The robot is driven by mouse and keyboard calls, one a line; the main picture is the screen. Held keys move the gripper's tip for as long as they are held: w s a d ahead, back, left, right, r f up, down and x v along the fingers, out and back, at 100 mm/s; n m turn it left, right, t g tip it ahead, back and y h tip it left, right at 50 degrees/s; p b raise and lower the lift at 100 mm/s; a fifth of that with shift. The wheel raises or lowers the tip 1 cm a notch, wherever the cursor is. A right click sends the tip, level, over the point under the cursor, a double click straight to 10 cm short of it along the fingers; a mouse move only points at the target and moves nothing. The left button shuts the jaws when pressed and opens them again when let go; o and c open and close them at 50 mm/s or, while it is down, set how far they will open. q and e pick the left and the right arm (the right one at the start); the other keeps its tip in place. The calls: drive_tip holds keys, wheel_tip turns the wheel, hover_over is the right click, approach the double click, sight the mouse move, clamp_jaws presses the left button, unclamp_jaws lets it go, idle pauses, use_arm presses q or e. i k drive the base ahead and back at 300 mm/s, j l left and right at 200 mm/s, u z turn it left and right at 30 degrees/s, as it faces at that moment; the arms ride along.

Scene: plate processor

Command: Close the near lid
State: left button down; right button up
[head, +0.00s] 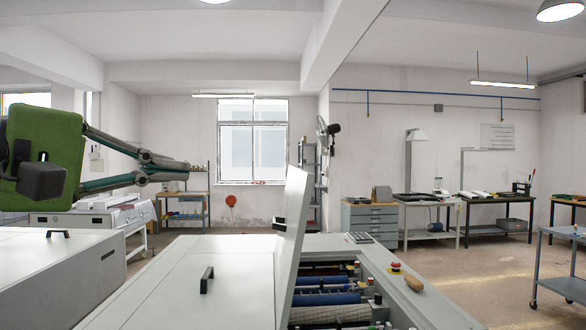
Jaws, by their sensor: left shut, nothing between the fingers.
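A light grey lid (292,236) stands raised, nearly upright and slightly tilted, on the plate processor (160,280) in front of me. A dark handle (279,224) sticks out from the left face of the lid. To its right the open bay shows blue rollers (325,298). My left gripper (187,168) comes in from the left, above the machine's far left side. It is shut and empty, its fingers pointing right toward the lid and well apart from it. My right gripper is not in view.
A flat closed cover with a black handle (207,279) lies left of the raised lid. A red button (396,267) and a wooden-handled object (413,283) sit on the right edge. Another grey cabinet (50,275) stands at left. The air between gripper and lid is clear.

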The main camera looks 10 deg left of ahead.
sight(293, 218)
drive_tip(key=i, duration=1.3)
